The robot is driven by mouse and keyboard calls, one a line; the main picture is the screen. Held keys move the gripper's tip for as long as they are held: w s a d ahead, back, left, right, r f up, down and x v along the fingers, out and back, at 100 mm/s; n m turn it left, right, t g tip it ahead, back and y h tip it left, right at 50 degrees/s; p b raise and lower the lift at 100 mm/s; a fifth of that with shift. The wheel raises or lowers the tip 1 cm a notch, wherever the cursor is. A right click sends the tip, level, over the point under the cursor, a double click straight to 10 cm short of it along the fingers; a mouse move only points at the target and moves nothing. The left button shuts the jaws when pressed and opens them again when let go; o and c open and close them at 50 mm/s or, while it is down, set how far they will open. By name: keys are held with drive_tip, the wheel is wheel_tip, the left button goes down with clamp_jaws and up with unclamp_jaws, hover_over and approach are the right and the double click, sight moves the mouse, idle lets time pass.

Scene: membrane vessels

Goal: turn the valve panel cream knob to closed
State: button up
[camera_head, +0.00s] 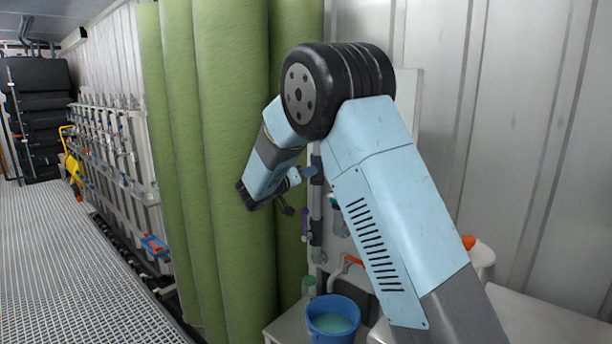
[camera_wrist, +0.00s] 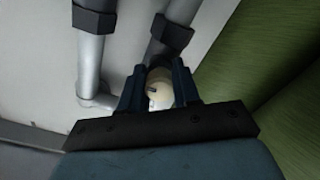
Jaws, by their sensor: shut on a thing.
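The cream knob (camera_wrist: 159,88) shows in the wrist view between the two dark fingers of my gripper (camera_wrist: 158,90). The fingers are shut on it from both sides, and a small dark mark shows on its face. In the head view my gripper (camera_head: 296,178) reaches down beside the valve panel (camera_head: 408,95); my arm covers much of the panel, and I cannot make out the cream knob there. The knob's exact turn angle is hard to tell.
Grey pipes (camera_wrist: 90,62) with dark collars run beside the knob. Tall green rolls (camera_head: 232,150) stand close to the left of my arm. A blue bucket (camera_head: 333,318) with greenish liquid stands below the panel. A grated walkway (camera_head: 75,270) lies open at left.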

drive_tip(key=shift+f, duration=0.2)
drive_tip(key=o, duration=0.8)
drive_tip(key=shift+c, duration=0.2)
drive_tip(key=o, duration=0.3)
drive_tip(key=shift+r, duration=0.1)
drive_tip(key=v, duration=1.3)
drive_tip(key=shift+s+a, duration=0.2)
drive_tip(key=shift+a, duration=0.1)
